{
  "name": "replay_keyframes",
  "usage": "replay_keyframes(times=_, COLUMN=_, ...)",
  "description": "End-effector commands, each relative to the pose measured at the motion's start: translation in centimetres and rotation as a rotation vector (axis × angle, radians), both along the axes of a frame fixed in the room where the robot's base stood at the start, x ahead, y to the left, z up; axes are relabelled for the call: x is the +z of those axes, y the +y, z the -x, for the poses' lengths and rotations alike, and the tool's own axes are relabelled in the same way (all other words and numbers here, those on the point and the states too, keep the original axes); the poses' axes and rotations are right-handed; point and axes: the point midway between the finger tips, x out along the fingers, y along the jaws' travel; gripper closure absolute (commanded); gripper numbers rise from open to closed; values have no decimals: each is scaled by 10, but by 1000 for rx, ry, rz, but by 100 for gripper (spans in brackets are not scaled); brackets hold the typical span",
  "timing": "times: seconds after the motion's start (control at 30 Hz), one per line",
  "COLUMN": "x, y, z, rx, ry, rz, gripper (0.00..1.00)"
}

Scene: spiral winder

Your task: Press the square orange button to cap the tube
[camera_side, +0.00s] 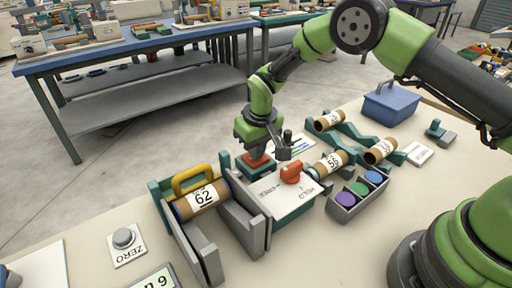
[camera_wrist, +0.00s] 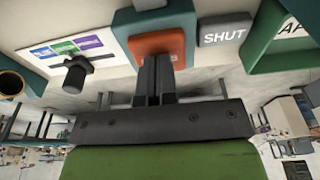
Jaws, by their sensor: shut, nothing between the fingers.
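The square orange button (camera_side: 257,161) sits on a teal block behind the white panel. In the wrist view the button (camera_wrist: 157,42) is right at my fingertips. My gripper (camera_side: 256,151) points down over it, shut and empty, and hides part of it. In the wrist view my closed fingers (camera_wrist: 156,62) overlap the button's near edge; I cannot tell whether they press it down. A cardboard tube (camera_side: 200,199) labelled 62 lies between the grey and teal plates at left, under a yellow handle.
An orange-red knob (camera_side: 292,172) stands on the white HOLD panel (camera_side: 278,198), right of the button. A grey SHUT label (camera_wrist: 222,34) and a black lever (camera_wrist: 76,72) flank the button. A tray of colored discs (camera_side: 357,195) and several tubes on teal racks lie to the right.

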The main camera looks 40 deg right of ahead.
Motion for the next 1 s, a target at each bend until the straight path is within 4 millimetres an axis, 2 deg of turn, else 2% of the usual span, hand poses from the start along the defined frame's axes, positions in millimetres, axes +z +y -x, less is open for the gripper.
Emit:
replay_keyframes(times=0.27, x=3, y=0, z=0, rx=1, ry=-1, rz=0, gripper=100)
replay_keyframes(times=1.0, x=65, y=0, z=0, rx=1, ry=-2, rz=0, gripper=100)
